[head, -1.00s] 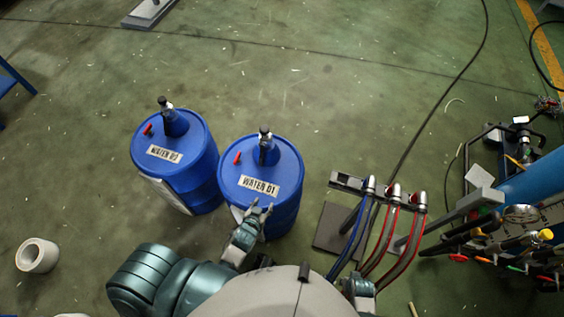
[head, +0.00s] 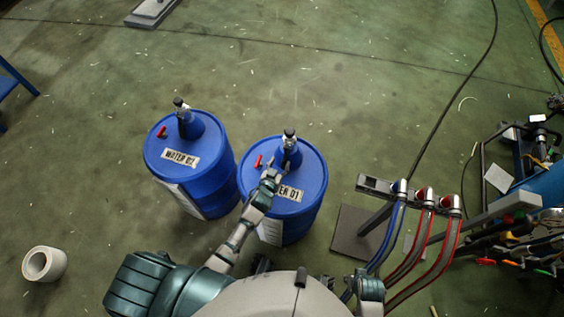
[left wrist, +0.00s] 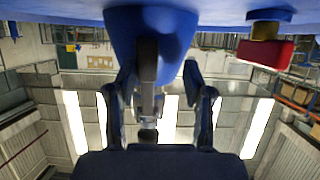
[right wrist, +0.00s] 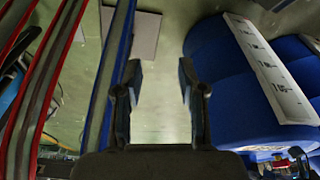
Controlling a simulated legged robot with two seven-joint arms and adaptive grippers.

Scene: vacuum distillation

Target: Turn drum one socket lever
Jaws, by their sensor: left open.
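Drum one (head: 313,187), blue and labelled WATER 01, stands upright at the middle of the head view. Its raised blue socket with a grey and black fitting (head: 289,143) is on top. My left gripper (head: 272,171) is open over the drum top, just in front of the socket. In the left wrist view, the blue socket (left wrist: 180,28) and a narrow grey lever (left wrist: 147,62) show between the open left fingers (left wrist: 160,80); I cannot tell if they touch. My right gripper (right wrist: 158,75) is open and empty between hoses and a blue drum.
A red plug (head: 258,161) sits on drum one, left of the socket. The second drum (head: 196,182) stands close on the left. A hose rack (head: 410,195) with blue and red hoses stands at the right. A white roll (head: 44,263) lies at far left.

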